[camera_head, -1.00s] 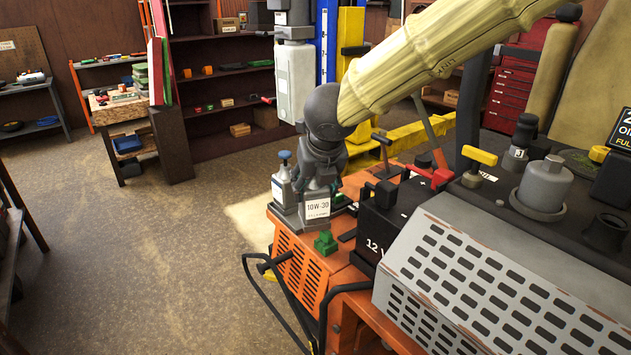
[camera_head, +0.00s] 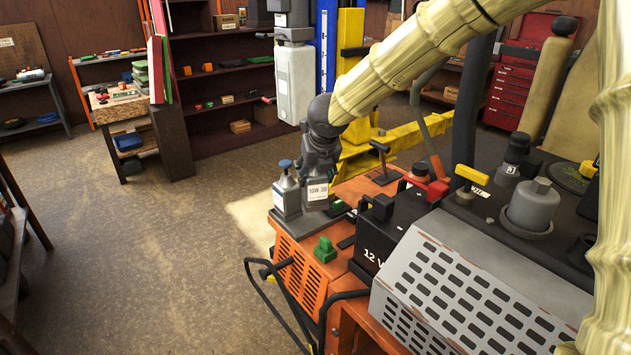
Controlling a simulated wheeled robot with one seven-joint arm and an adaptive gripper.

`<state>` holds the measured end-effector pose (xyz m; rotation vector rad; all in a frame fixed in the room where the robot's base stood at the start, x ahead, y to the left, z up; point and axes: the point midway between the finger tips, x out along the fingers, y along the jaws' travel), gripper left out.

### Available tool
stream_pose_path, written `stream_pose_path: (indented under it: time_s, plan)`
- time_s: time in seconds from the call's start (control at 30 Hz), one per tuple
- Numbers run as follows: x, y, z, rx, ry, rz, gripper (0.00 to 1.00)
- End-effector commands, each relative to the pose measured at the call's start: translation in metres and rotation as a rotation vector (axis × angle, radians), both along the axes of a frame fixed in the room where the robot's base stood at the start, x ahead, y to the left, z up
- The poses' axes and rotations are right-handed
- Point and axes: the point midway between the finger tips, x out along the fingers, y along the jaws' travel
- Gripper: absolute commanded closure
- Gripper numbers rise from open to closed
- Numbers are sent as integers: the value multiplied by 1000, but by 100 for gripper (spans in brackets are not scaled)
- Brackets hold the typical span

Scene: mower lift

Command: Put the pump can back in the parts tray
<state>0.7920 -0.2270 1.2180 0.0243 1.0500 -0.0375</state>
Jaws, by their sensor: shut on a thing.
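My gripper (camera_head: 318,165) is shut on a grey can with a white 10W-30 label (camera_head: 317,191). It holds the can upright from above, over the far left part of the orange mower deck (camera_head: 345,265). The fingers partly hide the can's top. I cannot tell for sure which of the two is the pump can.
The black 12 V battery (camera_head: 378,240) and grey slotted cover (camera_head: 465,300) are to the right. A cluttered small bench (camera_head: 118,105) stands at the back left. The floor (camera_head: 130,250) at left is open.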

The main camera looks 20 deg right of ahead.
Motion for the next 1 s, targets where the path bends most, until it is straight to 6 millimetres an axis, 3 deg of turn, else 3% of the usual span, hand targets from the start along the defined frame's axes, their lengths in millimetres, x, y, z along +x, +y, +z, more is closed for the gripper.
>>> stream_pose_path:
  time_s: [0.4, 1.0]
  plan:
    - [0, 0, -29, -2, -1, 1, 100]
    - [0, 0, -37, 0, -1, 0, 100]
